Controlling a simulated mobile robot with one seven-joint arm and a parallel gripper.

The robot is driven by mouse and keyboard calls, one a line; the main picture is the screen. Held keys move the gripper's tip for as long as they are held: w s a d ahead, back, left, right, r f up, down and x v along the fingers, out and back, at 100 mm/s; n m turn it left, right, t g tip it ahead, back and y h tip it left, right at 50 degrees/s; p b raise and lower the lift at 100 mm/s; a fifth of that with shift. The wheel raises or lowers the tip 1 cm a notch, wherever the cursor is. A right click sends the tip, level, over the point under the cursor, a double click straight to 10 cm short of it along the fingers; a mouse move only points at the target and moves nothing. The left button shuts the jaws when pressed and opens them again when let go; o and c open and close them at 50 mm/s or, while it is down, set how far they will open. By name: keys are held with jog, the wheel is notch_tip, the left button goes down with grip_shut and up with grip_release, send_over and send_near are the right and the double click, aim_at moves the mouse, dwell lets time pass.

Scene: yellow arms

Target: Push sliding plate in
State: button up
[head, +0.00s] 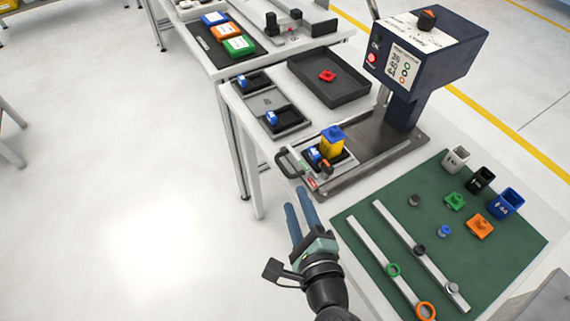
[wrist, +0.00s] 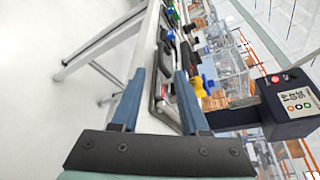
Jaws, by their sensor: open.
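The sliding plate (head: 327,186) is a grey metal plate pulled out toward the left from under the dark blue press (head: 430,50). A dark handle (head: 284,166) is on its left end. A yellow block with a blue top (head: 332,143) stands on the plate, beside a black holder with a blue part (head: 316,156). My gripper (head: 297,199) has two blue fingers, spread apart and empty. It is near the handle, below it in the head view. In the wrist view, the handle (wrist: 158,92) appears between the fingers of my gripper (wrist: 160,74), apparently beyond them; contact cannot be told.
A black tray with a red part (head: 328,76) stands behind the plate. Black fixtures (head: 287,119) lie on the table's left edge. A green mat (head: 440,240) with rails, rings and small cups covers the right front. Open floor (head: 150,200) lies left.

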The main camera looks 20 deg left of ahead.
aim_at(285, 169)
jog(key=x, duration=1)
jog(key=shift+w+a, duration=0.1)
jog(key=shift+w, duration=0.1)
grip_shut()
jog(key=shift+f, duration=0.1)
dwell(0.9)
